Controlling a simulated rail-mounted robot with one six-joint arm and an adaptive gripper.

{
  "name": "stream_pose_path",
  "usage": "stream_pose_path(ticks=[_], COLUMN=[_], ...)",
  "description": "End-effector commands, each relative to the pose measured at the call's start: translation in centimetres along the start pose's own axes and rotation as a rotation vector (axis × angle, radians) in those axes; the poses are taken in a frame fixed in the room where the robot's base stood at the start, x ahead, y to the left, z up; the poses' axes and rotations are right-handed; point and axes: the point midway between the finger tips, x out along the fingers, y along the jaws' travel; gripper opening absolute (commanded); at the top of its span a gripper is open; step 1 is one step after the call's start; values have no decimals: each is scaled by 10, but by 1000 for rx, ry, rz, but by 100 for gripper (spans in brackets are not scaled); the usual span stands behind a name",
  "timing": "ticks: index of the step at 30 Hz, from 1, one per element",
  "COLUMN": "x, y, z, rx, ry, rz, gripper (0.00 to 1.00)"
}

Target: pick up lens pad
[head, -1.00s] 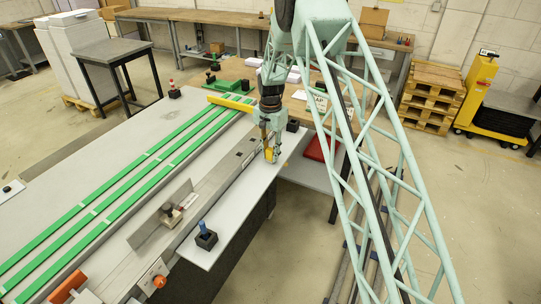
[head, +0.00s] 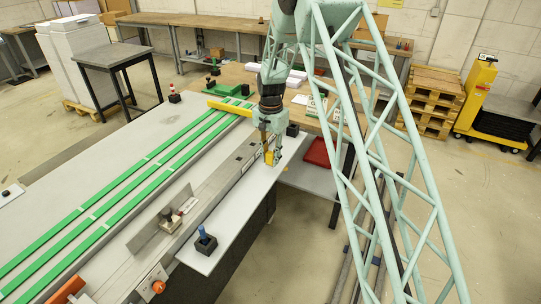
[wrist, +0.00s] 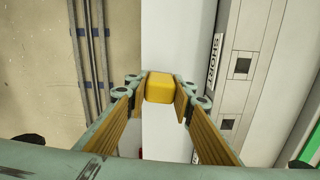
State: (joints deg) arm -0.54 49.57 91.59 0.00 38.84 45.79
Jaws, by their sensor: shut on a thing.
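The lens pad appears to be the small yellow block (wrist: 160,88) in the wrist view, with rounded corners. My gripper (wrist: 163,92) is shut on it, one ribbed finger on each side. In the head view my gripper (head: 269,152) points down over the right edge strip of the long grey machine table. The yellow pad (head: 269,158) shows small at its fingertips. I cannot tell whether the pad touches the pale surface below or hangs just above it.
A metal rail (head: 225,182) runs close along the left of my gripper. A black holder with a blue peg (head: 205,242) stands nearer on the pale strip (head: 232,215). A red tray (head: 317,153) lies to the right. Green belts (head: 120,197) cross the table at left.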

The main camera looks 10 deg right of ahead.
Motion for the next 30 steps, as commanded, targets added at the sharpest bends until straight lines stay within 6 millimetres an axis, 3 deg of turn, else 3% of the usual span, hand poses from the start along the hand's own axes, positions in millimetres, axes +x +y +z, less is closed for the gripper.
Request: stream_pose_path(ticks=[9, 18, 30], x=[-6, -9, -11], y=[33, 57, 67], z=[48, 83, 98], rx=[0, 0, 0], ry=[-1, -1, 0], rz=[1, 1, 0], gripper=[12, 12, 12])
